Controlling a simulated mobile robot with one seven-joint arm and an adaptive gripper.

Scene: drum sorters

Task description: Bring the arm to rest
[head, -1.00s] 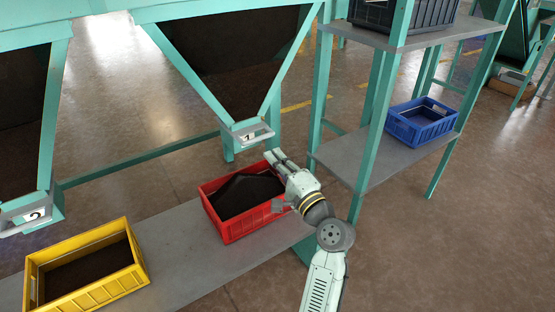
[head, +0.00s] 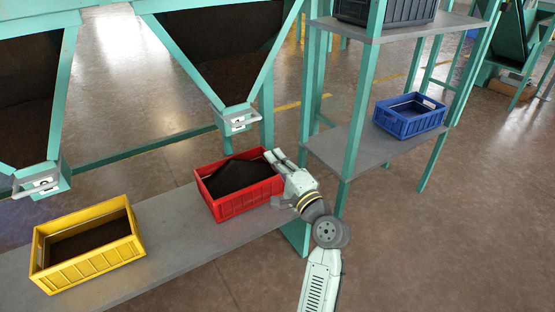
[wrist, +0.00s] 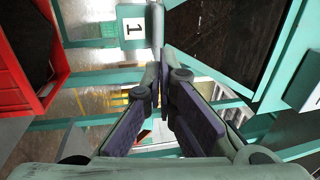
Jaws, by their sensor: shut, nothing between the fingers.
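My gripper (head: 273,156) is at the right edge of the red crate (head: 222,211), at about rim height in the head view. Whether it touches the crate cannot be told. In the wrist view my gripper's fingers (wrist: 161,82) come together and hold nothing. The red crate holds a dark heap and stands on the grey bench (head: 180,232); its edge also shows in the wrist view (wrist: 52,88) at the left. The hopper outlet labelled 1 (head: 237,120) is behind the crate, and its label shows above the fingers in the wrist view (wrist: 133,27).
A yellow crate (head: 92,272) with dark contents stands on the bench at the left. A second hopper outlet (head: 40,182) is above and behind it. A shelf rack (head: 362,150) with a blue crate (head: 410,128) stands close right of my gripper. Floor at the lower right is clear.

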